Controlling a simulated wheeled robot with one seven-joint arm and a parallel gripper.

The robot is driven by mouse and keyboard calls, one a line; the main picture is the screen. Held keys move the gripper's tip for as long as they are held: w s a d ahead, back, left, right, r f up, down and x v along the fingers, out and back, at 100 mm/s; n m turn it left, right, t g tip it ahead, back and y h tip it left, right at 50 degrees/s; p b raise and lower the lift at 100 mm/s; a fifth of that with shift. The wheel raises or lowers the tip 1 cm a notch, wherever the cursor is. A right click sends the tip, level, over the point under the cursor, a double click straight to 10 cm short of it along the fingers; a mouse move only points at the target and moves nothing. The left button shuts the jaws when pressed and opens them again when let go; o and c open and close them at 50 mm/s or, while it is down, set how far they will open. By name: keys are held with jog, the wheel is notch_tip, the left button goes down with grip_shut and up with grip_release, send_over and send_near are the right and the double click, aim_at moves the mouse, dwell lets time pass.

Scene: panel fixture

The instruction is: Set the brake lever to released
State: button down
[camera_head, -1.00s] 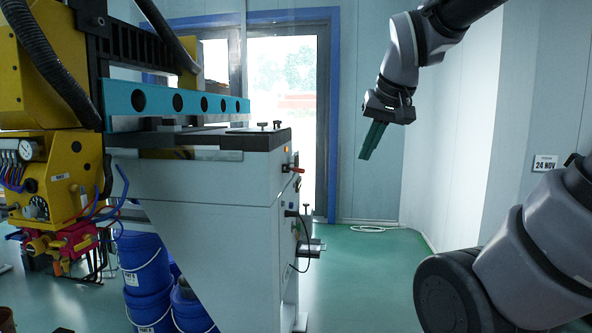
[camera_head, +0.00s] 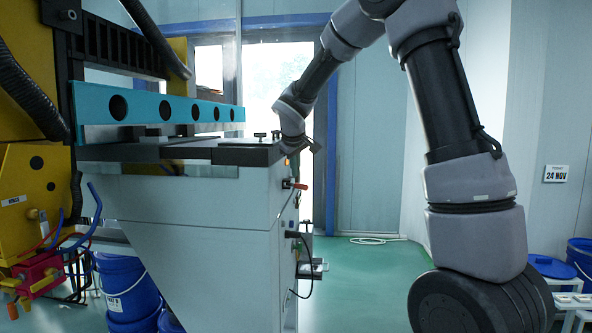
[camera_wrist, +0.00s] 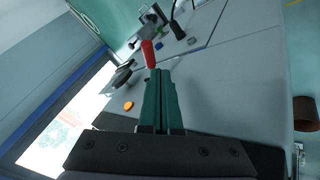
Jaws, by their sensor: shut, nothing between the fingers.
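The lever with a red-orange grip (camera_head: 297,184) sticks out of the side panel of the grey machine cabinet (camera_head: 215,205). In the wrist view its red grip (camera_wrist: 149,54) lies just beyond my fingertips. My gripper (camera_wrist: 160,74) is shut and empty, its green fingers together and pointing along the panel toward the lever. A gap or contact between the fingertips and the grip cannot be told. I can see no marking for the lever's positions.
An orange button (camera_wrist: 128,106) sits beside my fingers on the panel. A blue knob (camera_wrist: 159,45) and a black plug with a cable (camera_head: 293,234) are farther along. A teal beam (camera_head: 160,108) runs above the cabinet top. Green floor is open right of the cabinet.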

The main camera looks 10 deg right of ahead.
aim_at(299, 186)
jog(key=x, duration=0.7)
jog(key=shift+s+d, duration=0.1)
jog(key=shift+d, duration=0.05)
jog(key=shift+d+n, duration=0.15)
jog(key=shift+n, duration=0.15)
jog(key=shift+d+y, duration=0.2)
jog(key=shift+y, duration=0.1)
jog(key=w+d+n+y, duration=0.2)
jog(key=w+d+n, duration=0.2)
jog(key=w, duration=0.3)
jog(key=shift+d, duration=0.85)
dwell(0.7)
jog(key=shift+w+r, duration=0.1)
dwell(0.4)
